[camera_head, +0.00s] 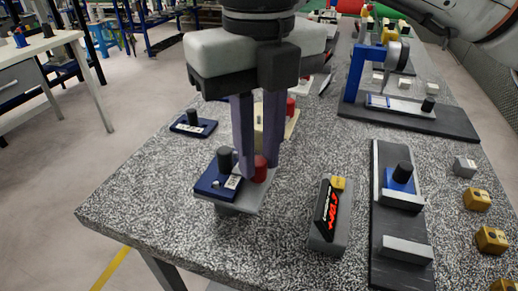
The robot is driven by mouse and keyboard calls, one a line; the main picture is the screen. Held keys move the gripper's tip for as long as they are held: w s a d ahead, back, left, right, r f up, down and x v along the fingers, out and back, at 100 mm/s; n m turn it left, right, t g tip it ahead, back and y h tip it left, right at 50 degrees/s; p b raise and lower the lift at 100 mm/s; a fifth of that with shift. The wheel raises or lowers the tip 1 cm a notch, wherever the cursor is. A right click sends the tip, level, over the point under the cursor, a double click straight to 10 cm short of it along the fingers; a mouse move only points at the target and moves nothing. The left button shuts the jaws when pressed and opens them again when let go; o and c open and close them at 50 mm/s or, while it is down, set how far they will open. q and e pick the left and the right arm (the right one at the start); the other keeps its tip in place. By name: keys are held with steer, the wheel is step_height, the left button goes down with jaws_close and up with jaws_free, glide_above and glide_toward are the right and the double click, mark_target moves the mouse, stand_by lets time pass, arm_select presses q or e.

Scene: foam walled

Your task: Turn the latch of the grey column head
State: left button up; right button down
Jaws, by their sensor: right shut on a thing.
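A small grey block (240,207) stands near the left front of the speckled table. On it are a blue plate (210,187) with a black knob (225,160) and a red knob (261,170). My right gripper (257,174) points straight down over the block. Its two long purple-grey fingers are at the red knob and appear shut on it, hiding part of it. I cannot make out a separate latch, or tell for sure which part is the grey column head. My left gripper is not in view.
A blue plate with a black knob (192,124) lies behind left. To the right are a grey block with a black-and-red label (328,215), a dark rail (386,160) and yellow cubes (477,199). A blue frame (357,68) stands behind.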

mark_target(259, 162)
steer(key=shift+r+m, duration=0.1)
steer(key=shift+m, duration=0.4)
steer(key=c, duration=1.6)
jaws_free()
step_height(259, 162, up, 10)
steer(key=shift+r+p, duration=0.1)
steer(key=shift+p, duration=0.85)
